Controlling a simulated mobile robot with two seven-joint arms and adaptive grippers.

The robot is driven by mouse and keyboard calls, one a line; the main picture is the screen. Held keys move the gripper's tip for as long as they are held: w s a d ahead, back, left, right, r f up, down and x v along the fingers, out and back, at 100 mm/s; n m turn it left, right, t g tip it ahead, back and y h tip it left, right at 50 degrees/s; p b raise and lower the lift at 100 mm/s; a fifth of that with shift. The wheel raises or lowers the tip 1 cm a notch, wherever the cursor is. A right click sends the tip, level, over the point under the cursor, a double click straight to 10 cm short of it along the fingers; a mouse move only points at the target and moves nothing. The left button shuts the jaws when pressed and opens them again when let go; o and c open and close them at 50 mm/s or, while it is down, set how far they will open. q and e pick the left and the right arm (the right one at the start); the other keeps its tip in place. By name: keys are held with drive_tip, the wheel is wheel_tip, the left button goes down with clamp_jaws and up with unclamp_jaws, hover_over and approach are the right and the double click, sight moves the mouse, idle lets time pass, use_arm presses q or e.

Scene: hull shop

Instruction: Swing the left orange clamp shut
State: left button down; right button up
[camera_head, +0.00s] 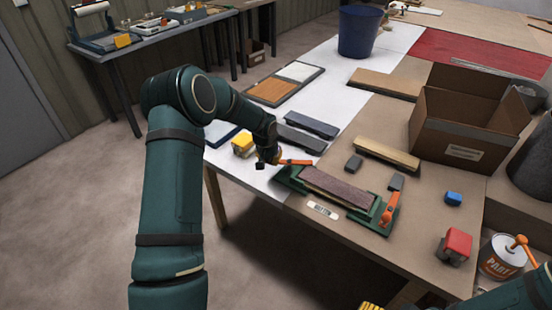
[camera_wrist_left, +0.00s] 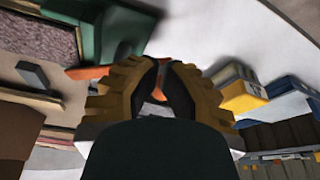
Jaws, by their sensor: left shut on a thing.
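A green fixture (camera_head: 361,219) on the bench holds a long brownish-purple block (camera_head: 338,187). The left orange clamp (camera_head: 297,162) is at the fixture's left end, its lever pointing left, away from the block. My left gripper (camera_head: 268,161) is at the lever's outer end. In the left wrist view the gripper (camera_wrist_left: 160,84) is shut on the lever, whose orange tip shows between the ribbed fingers; more of the clamp (camera_wrist_left: 88,72) shows beside them. The right orange clamp (camera_head: 390,208) stands at the fixture's other end. My right arm enters at lower right; its gripper is not clearly shown.
A yellow block (camera_head: 243,143) and dark sanding blocks (camera_head: 302,139) lie near my left gripper.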

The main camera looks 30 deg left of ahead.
use_arm(q)
drive_tip(key=shift+w+a+m+h+p, duration=0.3)
drive_tip(key=shift+w+a+m+h, duration=0.25)
drive_tip(key=shift+m, duration=0.55)
drive_tip(key=shift+w+a, duration=0.5)
drive_tip(key=shift+w, duration=0.2)
use_arm(e)
drive_tip(key=shift+s+r, duration=0.1)
drive_tip(key=shift+r, duration=0.3)
use_arm(q)
drive_tip(key=shift+w, duration=0.1)
drive_tip(key=shift+a, duration=0.1)
